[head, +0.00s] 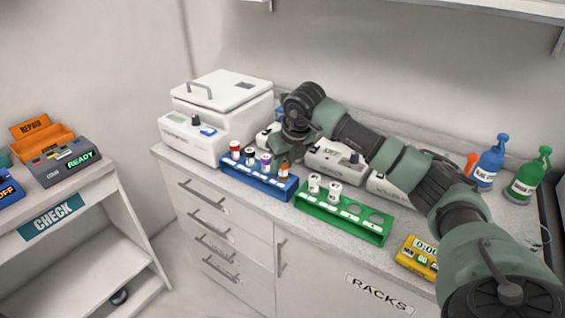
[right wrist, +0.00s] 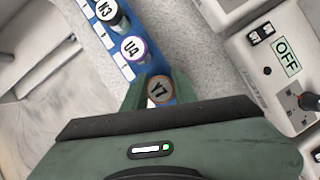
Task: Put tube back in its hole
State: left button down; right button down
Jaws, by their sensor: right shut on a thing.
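An orange-capped tube labelled Y7 (right wrist: 159,88) is between the two fingers of my right gripper (right wrist: 160,92), which is shut on it. In the head view this tube (head: 284,169) stands upright at the right end of the blue rack (head: 244,182). I cannot tell whether it is fully seated in a hole. My right gripper (head: 289,153) is just above the rack there. The purple-capped tube U4 (right wrist: 134,49) and the dark-capped tube N3 (right wrist: 108,11) stand in the same rack, with a red-capped tube (head: 235,149) at its left end. My left gripper is not in view.
A green rack (head: 342,219) with two white-capped tubes and empty holes stands to the right. A white machine (head: 216,118) is behind on the left, and more white devices (head: 335,158) line the wall. A yellow timer (head: 416,257) and bottles (head: 524,178) are at the right.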

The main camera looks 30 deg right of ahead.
jog(key=shift+f, duration=0.25)
jog(key=c, duration=1)
grip_release()
jog(key=shift+c, duration=0.2)
jog(key=shift+r, duration=0.15)
jog(key=b+v, duration=0.1)
jog(key=v, duration=0.6)
jog(key=shift+s+r, duration=0.2)
jog(key=shift+r, duration=0.05)
